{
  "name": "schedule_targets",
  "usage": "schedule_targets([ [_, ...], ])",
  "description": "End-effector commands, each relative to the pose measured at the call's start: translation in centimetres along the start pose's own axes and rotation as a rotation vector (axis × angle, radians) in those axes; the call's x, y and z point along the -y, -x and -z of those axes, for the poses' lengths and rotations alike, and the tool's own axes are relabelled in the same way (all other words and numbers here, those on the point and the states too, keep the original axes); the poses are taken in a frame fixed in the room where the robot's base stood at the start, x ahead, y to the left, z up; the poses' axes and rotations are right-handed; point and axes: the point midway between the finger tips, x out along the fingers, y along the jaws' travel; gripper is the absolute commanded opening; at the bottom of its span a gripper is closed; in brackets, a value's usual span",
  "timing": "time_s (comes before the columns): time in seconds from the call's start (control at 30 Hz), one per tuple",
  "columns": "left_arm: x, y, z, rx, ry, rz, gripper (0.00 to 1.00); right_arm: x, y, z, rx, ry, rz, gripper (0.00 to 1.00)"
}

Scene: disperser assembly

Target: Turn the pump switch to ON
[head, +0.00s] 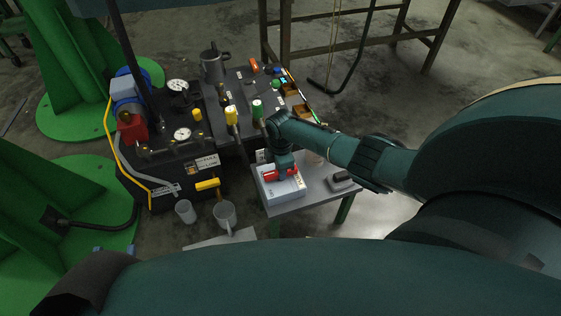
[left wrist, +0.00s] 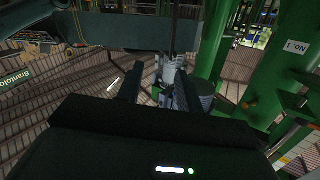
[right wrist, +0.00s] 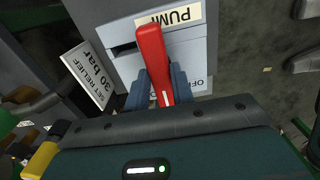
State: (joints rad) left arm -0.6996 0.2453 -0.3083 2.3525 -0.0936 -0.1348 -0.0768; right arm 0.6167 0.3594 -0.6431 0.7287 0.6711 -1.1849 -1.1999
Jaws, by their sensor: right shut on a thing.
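The pump switch is a red lever (right wrist: 152,50) on a pale grey-blue box (right wrist: 105,35) with a PUMP label (right wrist: 170,17). In the head view the red lever (head: 271,175) and box (head: 283,191) are on a small grey table. My right gripper (right wrist: 163,82) is shut on the red lever, one blue finger on each side; it reaches down onto the box in the head view (head: 285,160). My left gripper (left wrist: 157,88) is open, with a gap between its dark fingers.
Two cups (head: 225,215) are in front. Green pillars (head: 80,70) stand at the far left.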

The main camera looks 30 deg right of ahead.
Motion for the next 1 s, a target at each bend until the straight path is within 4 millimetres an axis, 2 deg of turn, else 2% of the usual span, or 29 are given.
schedule_targets([
  [0.03, 0.0, 0.0, 0.0, 0.0, 0.001, 0.001, 0.36, 0.0, 0.0, -0.1, 0.001, -0.005, 0.002, 0.25],
  [0.3, 0.0, 0.0, 0.0, -0.001, 0.002, 0.002, 0.36, 0.0, 0.0, -0.1, 0.0, -0.002, 0.001, 0.45],
  [0.57, 0.1, 0.0, 0.2, 0.001, 0.003, 0.002, 0.36, 0.0, 0.3, 0.0, 0.0, -0.001, 0.0, 0.45],
  [0.67, 0.2, 0.1, 0.3, 0.04, 0.017, 0.001, 0.36, 0.0, 1.5, -0.1, 0.0, -0.001, 0.0, 0.45],
  [1.0, 0.5, 1.7, 0.8, 0.264, 0.106, -0.017, 0.36, 0.0, 8.9, -0.1, 0.0, 0.0, -0.002, 0.45],
])
